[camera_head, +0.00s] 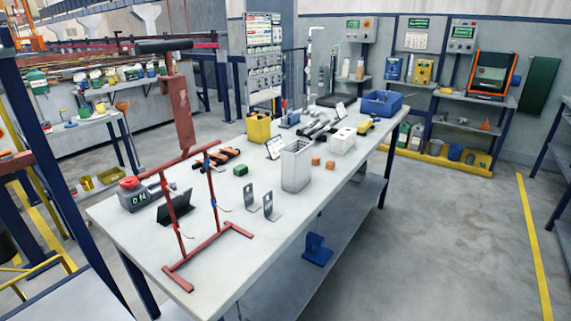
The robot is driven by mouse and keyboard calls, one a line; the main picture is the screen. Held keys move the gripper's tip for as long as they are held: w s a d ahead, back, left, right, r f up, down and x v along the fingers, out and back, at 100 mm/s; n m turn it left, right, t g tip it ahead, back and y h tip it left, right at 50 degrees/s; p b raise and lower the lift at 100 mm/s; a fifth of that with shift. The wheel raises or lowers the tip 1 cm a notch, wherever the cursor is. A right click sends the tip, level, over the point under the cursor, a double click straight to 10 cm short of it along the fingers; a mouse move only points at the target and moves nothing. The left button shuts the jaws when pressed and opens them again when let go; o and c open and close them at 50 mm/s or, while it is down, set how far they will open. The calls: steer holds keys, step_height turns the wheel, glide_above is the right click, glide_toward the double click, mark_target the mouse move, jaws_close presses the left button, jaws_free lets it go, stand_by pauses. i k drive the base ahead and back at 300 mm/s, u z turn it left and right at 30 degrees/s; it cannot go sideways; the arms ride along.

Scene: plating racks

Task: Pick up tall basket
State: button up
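The tall basket (297,168) is a light grey, narrow, upright container standing near the middle of the long table, close to its right edge. Its top looks open, but I cannot see inside to the bottom. It stands apart from the small orange-brown blocks (316,161) to its right. My gripper is not in view, so I cannot see where it is relative to the basket.
The basket stands on the white table (225,262). A red frame stand (213,190), metal angle brackets (269,204), a white box (342,141), a yellow container (258,127) and a blue bin (382,104) share the table. The floor (440,240) to the right is clear.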

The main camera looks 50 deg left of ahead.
mark_target(296, 156)
steer(key=u, duration=0.6)
steer(key=i, duration=1.35)
steer(key=u, duration=0.6)
